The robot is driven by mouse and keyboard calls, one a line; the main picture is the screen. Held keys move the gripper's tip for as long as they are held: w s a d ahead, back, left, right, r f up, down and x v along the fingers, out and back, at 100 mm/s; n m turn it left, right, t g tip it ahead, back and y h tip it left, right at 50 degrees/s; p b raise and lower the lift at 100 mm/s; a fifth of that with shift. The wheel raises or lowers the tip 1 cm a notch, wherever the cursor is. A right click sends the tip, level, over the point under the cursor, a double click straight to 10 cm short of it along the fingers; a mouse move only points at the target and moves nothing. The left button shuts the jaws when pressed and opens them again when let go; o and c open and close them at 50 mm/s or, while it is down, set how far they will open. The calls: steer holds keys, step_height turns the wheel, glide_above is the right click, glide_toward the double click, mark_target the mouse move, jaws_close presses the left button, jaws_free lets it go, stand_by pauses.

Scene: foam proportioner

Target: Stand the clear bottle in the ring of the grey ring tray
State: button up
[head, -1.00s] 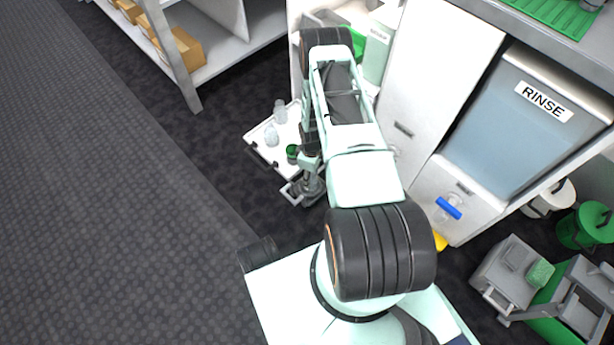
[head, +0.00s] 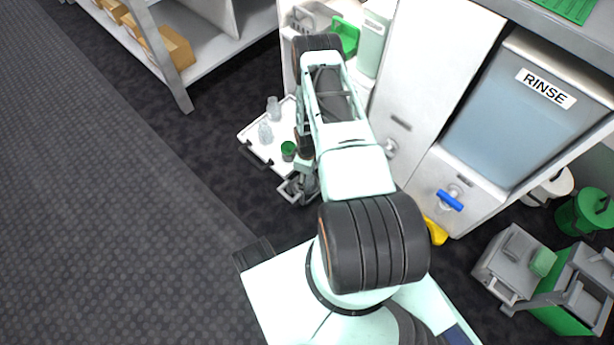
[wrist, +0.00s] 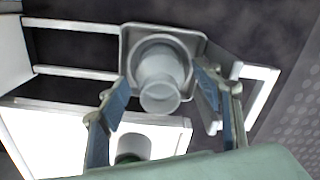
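In the wrist view the clear bottle (wrist: 161,92) is upright, its mouth toward the camera and its lower part inside the round ring of the grey ring tray (wrist: 127,62). My gripper (wrist: 161,80) has one finger on each side of the bottle, with a visible gap at both sides, so it is open around it. Whether the base rests flat is hidden. In the head view my gripper (head: 306,186) is low over the grey ring tray (head: 289,193), and my arm hides the bottle there.
A white tray (head: 252,138) beside the ring tray holds two clear vessels (head: 273,110) and a green-topped one (head: 288,150). A white cabinet (head: 425,85) stands close on the right of my arm. Open floor (head: 130,220) lies to the left.

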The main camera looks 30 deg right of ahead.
step_height(320, 180, up, 13)
steer(key=p, duration=0.4)
steer(key=shift+f, duration=0.1)
stand_by(0.6)
